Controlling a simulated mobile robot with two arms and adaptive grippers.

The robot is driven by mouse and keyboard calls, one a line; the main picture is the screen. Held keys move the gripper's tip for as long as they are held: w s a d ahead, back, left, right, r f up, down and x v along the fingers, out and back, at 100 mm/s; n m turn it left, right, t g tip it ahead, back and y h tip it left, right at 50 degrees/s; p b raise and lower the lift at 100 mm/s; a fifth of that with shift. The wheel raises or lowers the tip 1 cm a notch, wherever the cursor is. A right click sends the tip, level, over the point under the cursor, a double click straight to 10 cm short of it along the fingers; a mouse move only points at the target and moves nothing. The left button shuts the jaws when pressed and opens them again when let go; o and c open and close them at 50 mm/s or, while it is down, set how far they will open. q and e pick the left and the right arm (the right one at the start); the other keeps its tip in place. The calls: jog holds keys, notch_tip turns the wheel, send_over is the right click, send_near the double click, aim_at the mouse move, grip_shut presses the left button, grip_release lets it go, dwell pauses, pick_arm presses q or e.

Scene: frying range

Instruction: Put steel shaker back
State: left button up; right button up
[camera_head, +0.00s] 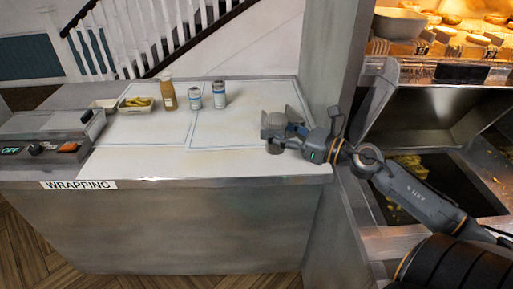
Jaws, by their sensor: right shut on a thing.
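My right gripper (281,133) reaches in from the right over the right end of the wrapping counter (230,167). It is shut on a grey steel shaker (273,124), which looks upright. The gripper's fingers hide part of the shaker. I cannot tell whether its base touches the counter top or is slightly above it. My left gripper is not in view.
A wrapping machine (45,135) is at left. A steel pillar (335,60) stands close right. The counter's middle is clear.

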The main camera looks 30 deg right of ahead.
jog(key=w+f, duration=0.2)
jog(key=w, duration=0.1)
jog(key=w+f, duration=0.3)
jog(key=w, duration=0.1)
jog(key=w+d+f, duration=0.1)
jog(key=w+f, duration=0.2)
jog(key=shift+w+f, duration=0.25)
jog(key=shift+w, duration=0.1)
notch_tip(320, 180, down, 2)
jog(key=shift+s+a+f+p, duration=0.1)
jog(key=shift+f+p, duration=0.05)
jog(key=shift+p, duration=0.35)
jog(key=shift+f, duration=0.25)
